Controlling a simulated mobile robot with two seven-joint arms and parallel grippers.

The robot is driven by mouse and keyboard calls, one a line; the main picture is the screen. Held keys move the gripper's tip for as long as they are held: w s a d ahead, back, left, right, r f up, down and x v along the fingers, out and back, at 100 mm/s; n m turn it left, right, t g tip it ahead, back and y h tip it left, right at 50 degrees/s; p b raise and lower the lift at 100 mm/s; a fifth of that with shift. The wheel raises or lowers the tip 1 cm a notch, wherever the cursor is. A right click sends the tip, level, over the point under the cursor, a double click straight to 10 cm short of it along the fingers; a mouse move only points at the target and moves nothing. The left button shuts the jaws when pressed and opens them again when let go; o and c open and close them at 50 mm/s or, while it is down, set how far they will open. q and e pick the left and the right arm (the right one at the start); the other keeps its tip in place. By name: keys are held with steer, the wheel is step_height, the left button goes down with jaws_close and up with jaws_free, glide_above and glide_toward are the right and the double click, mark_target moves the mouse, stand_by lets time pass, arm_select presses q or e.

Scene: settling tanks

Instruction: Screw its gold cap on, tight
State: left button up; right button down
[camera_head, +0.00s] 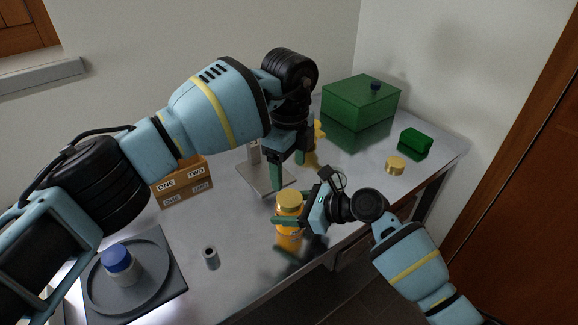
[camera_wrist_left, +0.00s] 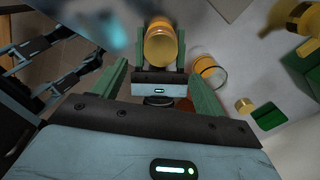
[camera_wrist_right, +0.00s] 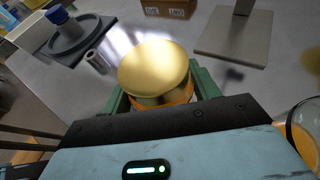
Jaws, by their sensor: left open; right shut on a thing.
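An amber jar (camera_head: 288,236) stands upright in my right gripper (camera_head: 292,222), which is shut around its body. A gold cap (camera_head: 289,198) covers the jar's top; I cannot tell how tightly it sits. The cap fills the middle of the right wrist view (camera_wrist_right: 154,70), and the jar shows between the right fingers in the left wrist view (camera_wrist_left: 160,44). My left gripper (camera_head: 290,172) is open and empty, pointing down just above the cap. A second gold cap-like piece (camera_head: 395,165) lies on the table at right, beside a small green block.
A glass jar with orange contents (camera_wrist_left: 208,68) is near the right gripper. A large green box (camera_head: 360,103), small green block (camera_head: 416,138), metal stand (camera_head: 262,180), ONE/TWO box (camera_head: 183,185), grey cylinder (camera_head: 211,257) and round tray (camera_head: 97,292) with a blue-capped bottle (camera_head: 119,262) surround.

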mark_target(289, 198)
arm_select(q)
steer(key=shift+f, duration=4)
steer(key=c, duration=1)
steer(key=shift+m, duration=1.7)
steer(key=o, duration=1.1)
steer(key=shift+c, duration=0.2)
